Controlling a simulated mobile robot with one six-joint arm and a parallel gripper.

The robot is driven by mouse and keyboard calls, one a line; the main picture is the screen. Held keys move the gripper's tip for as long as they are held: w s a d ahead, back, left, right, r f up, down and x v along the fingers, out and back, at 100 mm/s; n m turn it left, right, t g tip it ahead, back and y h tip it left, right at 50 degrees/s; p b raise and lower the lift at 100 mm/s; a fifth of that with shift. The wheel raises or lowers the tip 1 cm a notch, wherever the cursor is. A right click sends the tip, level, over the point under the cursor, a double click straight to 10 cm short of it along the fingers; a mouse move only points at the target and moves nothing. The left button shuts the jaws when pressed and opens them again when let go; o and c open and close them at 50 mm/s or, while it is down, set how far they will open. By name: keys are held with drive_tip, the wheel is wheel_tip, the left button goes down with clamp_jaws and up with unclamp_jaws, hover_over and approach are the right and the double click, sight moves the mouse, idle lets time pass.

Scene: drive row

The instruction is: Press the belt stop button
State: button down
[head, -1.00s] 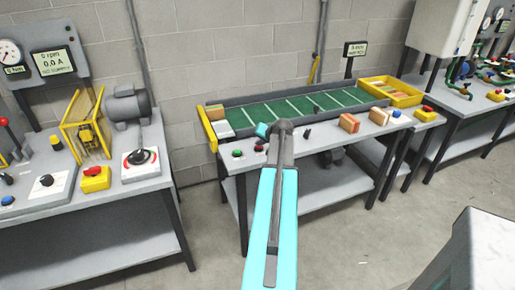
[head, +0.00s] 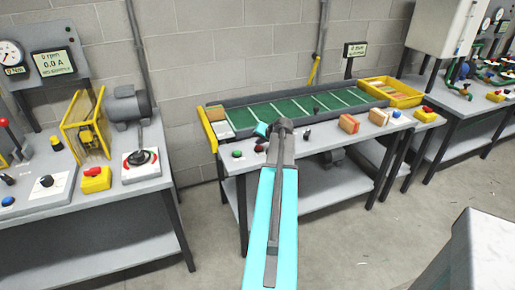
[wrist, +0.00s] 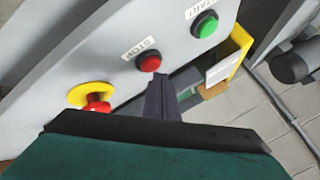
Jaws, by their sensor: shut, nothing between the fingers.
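The red stop button (wrist: 149,62) sits on the grey panel in the wrist view, beside a label reading STOP. It shows as a small red dot on the front of the belt bench in the head view (head: 260,148). My gripper (wrist: 160,80) is shut and empty. Its dark fingertips are just below and right of the red button in the wrist view; I cannot tell whether they touch it.
A green button (wrist: 205,27) labelled START is beside the stop button. A red mushroom button on a yellow base (wrist: 95,100) is on the other side. The green belt (head: 290,108) lies behind the panel, with a yellow crate (head: 405,97) at its right end.

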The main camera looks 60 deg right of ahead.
sight(260, 148)
drive_tip(key=shift+r, duration=0.1)
drive_tip(key=shift+r+p, duration=1.4)
drive_tip(key=shift+r, duration=1.5)
